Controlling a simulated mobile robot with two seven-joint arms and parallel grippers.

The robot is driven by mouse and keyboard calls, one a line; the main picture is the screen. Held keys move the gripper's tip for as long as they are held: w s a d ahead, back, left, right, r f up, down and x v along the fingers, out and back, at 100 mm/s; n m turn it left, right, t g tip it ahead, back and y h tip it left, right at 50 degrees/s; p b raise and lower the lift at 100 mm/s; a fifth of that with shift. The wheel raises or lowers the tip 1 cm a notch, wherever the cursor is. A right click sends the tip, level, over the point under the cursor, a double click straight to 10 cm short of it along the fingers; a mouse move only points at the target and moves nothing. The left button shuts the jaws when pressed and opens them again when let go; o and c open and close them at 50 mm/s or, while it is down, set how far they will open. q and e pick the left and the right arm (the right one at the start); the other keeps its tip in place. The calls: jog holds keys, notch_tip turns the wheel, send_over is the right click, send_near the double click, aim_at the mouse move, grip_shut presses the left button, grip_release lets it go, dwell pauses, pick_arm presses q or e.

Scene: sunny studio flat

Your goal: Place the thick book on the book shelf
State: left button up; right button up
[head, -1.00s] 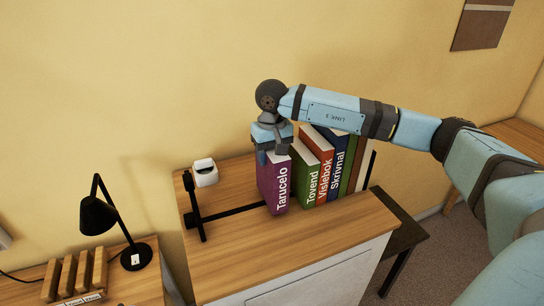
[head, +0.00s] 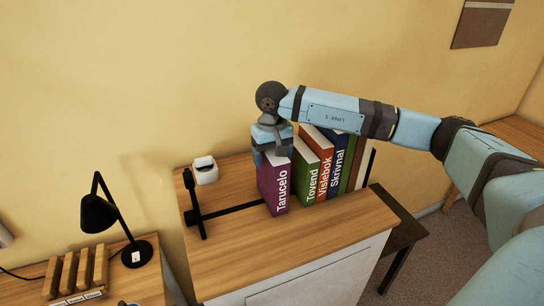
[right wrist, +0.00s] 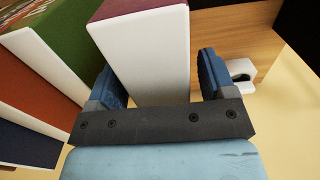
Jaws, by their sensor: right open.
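The thick purple book Tarucelo (head: 274,190) stands upright on the book shelf, at the left end of a row of books. The shelf is a low black rack (head: 236,211) on the wooden cabinet top. My right gripper (head: 272,155) is at the top of the purple book. In the right wrist view the purple book (right wrist: 138,50) lies between the open fingers of that gripper (right wrist: 160,80). A gap shows between the book and the right-hand finger; the other finger is close to the book. My left gripper is not in view.
Right of the purple book stand a green book (head: 309,180), a red book (head: 325,178), a blue book (head: 340,172) and others. A small white object (head: 205,172) sits behind the rack's left end. A black lamp (head: 98,213) stands lower left. The cabinet front is clear.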

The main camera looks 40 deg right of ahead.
notch_tip(320, 180, up, 11)
jog(key=b, duration=0.2)
jog(key=shift+f+b, duration=0.1)
jog(key=shift+b, duration=0.25)
jog(key=shift+r, duration=0.45)
jog(key=shift+f, duration=0.1)
